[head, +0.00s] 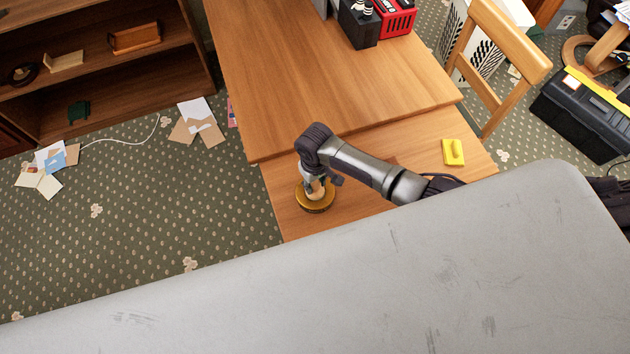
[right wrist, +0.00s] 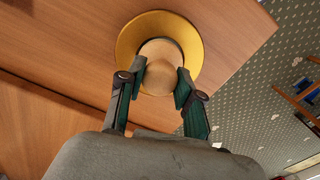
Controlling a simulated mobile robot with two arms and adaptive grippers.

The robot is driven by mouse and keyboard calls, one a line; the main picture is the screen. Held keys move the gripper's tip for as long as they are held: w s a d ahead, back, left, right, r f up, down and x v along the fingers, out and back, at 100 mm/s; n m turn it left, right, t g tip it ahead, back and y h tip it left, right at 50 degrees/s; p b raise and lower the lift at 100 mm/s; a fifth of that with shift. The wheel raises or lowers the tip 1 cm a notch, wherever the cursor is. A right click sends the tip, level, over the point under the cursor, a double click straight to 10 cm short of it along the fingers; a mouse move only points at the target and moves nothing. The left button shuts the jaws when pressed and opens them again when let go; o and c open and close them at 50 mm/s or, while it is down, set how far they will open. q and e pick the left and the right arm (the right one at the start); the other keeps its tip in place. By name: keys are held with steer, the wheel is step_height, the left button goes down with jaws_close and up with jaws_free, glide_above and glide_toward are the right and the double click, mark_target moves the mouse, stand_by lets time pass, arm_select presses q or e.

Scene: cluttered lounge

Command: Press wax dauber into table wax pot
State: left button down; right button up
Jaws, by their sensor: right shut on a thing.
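The wax pot (head: 315,208) is a round, shallow, gold-rimmed thing on the lower wooden table part, near its left edge. In the right wrist view its yellow rim (right wrist: 126,45) rings the dauber. The wax dauber (right wrist: 160,52) has a pale wooden round knob and sits over the middle of the pot. Whether its lower end touches the wax is hidden. My right gripper (right wrist: 161,82) points down from above, its two fingers on either side of the knob, shut on it. It also shows in the head view (head: 316,186). My left gripper is not in view.
A yellow block-like thing (head: 453,152) lies right of my right arm on the table (head: 330,70). Black and red boxes (head: 397,17) stand at the table's far end. A wooden chair (head: 500,60) is at the right. Papers (head: 198,122) lie on the carpet left, before a shelf.

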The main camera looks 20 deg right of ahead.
mark_target(315, 184)
steer(key=shift+f, duration=0.15)
steer(key=o, duration=1.1)
steer(key=shift+o, duration=0.2)
step_height(315, 184, up, 12)
